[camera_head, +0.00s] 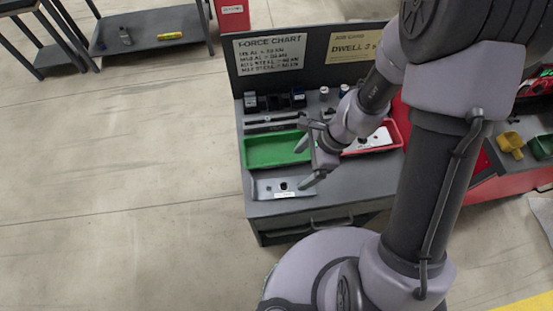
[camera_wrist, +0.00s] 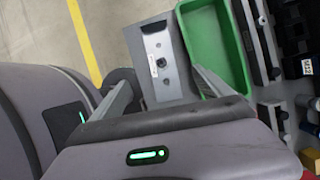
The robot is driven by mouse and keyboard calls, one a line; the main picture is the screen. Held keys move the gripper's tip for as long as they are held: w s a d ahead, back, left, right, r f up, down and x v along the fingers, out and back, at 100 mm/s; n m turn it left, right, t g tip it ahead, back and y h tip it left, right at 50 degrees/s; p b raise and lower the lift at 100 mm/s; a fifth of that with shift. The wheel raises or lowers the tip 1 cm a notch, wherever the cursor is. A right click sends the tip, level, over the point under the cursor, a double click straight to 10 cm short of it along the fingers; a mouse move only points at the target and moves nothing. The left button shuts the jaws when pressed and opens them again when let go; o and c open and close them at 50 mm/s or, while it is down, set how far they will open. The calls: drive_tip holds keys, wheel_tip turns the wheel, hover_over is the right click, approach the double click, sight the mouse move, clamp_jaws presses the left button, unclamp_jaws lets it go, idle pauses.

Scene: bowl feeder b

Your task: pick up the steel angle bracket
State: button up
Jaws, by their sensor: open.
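A light steel piece with a dark hole, which looks like the angle bracket (camera_head: 270,187), lies at the front left of the grey workbench, in front of the green tray (camera_head: 272,150). In the wrist view the bracket (camera_wrist: 160,47) lies between and beyond my two fingers, with a small white label by it. My gripper (camera_head: 306,163) is open and empty, above the bench, to the right of the bracket in the head view. In the wrist view my gripper (camera_wrist: 163,85) has its fingers spread on either side, apart from the bracket.
The green tray (camera_wrist: 215,45) is close to the right finger in the wrist view. A red tray (camera_head: 396,134) with light contents is partly behind my arm. Dark bars (camera_head: 272,123) and small parts lie farther back, before an upright sign panel (camera_head: 306,72).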

sight(282, 185)
drive_tip(key=b+x, duration=0.2)
drive_tip(key=x, duration=0.3)
drive_tip(key=b+x, duration=0.3)
drive_tip(key=x, duration=0.2)
drive_tip(key=b+x, duration=0.2)
drive_tip(key=x, duration=0.3)
drive_tip(key=shift+w+d+f+b, duration=0.1)
drive_tip(key=shift+d+f+b, duration=0.15)
drive_tip(key=shift+d+b, duration=0.05)
drive_tip(key=shift+r, duration=0.15)
drive_tip(key=c, duration=1.9)
drive_tip(key=shift+r, duration=0.1)
